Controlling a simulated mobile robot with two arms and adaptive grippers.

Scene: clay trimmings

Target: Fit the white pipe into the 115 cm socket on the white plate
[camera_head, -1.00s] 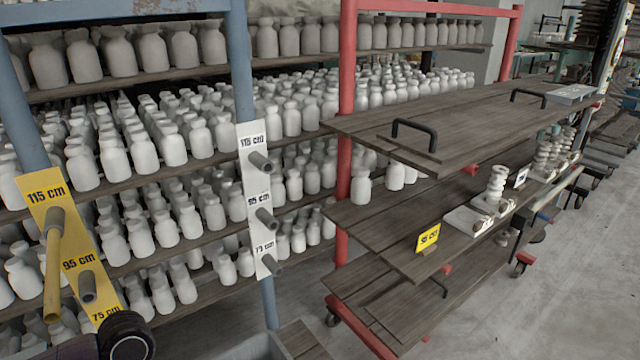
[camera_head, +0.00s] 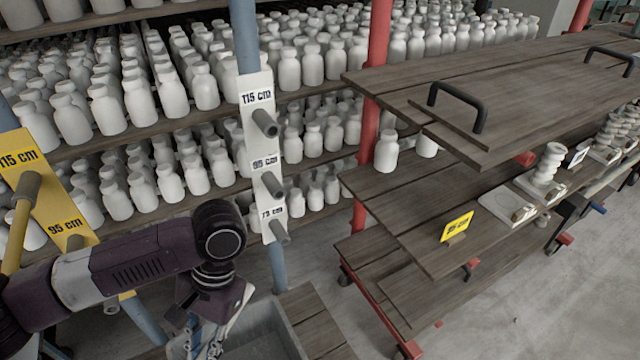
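The white plate (camera_head: 256,90) hangs on a blue post, with sockets marked 115, 95 and 75 cm. Its 115 cm socket (camera_head: 265,123) is the top one, a grey stub with nothing in it. I cannot make out the white pipe. My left arm reaches in from the left, below and left of the white plate. My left gripper (camera_head: 205,346) points down beside a grey bin, cut by the bottom edge. Its fingertips are not clear, so I cannot tell whether it is open or holds something. My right gripper is out of view.
A yellow plate (camera_head: 42,190) at left has a yellow pipe (camera_head: 15,235) in its 115 cm socket. The grey bin (camera_head: 285,338) stands at bottom centre. Shelves of pale bottles fill the back. A red-framed cart with wooden shelves (camera_head: 480,110) stands at right; grey floor shows beyond it.

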